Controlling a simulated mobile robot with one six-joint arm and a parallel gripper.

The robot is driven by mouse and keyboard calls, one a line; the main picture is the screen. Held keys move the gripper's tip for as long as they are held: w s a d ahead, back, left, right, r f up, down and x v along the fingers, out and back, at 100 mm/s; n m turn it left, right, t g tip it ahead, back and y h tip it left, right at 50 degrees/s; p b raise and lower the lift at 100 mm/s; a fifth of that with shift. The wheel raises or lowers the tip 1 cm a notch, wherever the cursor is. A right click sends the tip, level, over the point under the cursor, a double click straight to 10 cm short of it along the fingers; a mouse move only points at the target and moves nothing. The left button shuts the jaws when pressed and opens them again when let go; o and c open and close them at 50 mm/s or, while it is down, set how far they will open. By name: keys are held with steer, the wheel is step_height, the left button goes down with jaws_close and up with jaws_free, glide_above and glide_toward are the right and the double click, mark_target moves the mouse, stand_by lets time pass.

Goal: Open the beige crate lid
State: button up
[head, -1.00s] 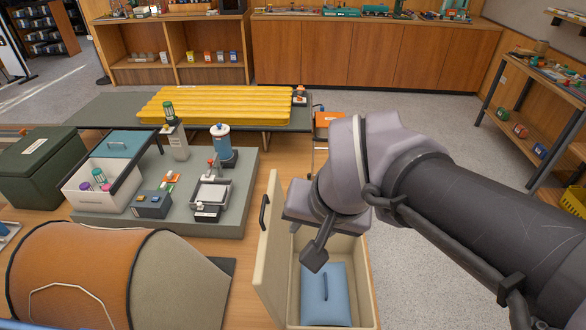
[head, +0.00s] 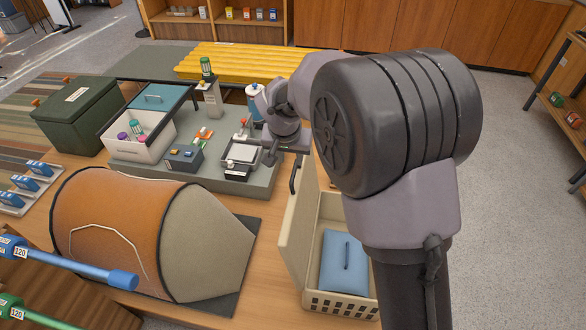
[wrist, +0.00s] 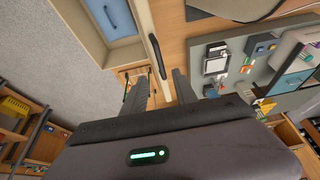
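The beige crate (head: 335,300) stands on the wooden bench, its inside exposed. Its beige lid (head: 299,235) is raised, standing nearly upright along the crate's left side. A dark bar handle (head: 295,174) is on the lid's outer face; the handle (wrist: 158,56) also shows in the wrist view. A blue lidded box or panel with a handle (head: 343,263) lies inside the crate. My gripper (head: 270,153) is beyond the lid's far end, near the grey board. In the wrist view its two fingers (wrist: 160,92) are apart, with nothing visibly held between them.
A grey board (head: 240,190) with a white bin (head: 140,142) and small devices is beside my gripper. An orange and tan tent model (head: 150,230) stands left of the crate. A dark green box (head: 80,112) is farther left. Grey floor lies to the right.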

mark_target(294, 173)
steer(key=b+x, duration=0.2)
steer(key=x, duration=0.8)
steer(key=shift+w+f+b, duration=0.15)
steer(key=shift+f+b, duration=0.15)
jaws_close()
steer(key=shift+d, duration=0.1)
stand_by(0.7)
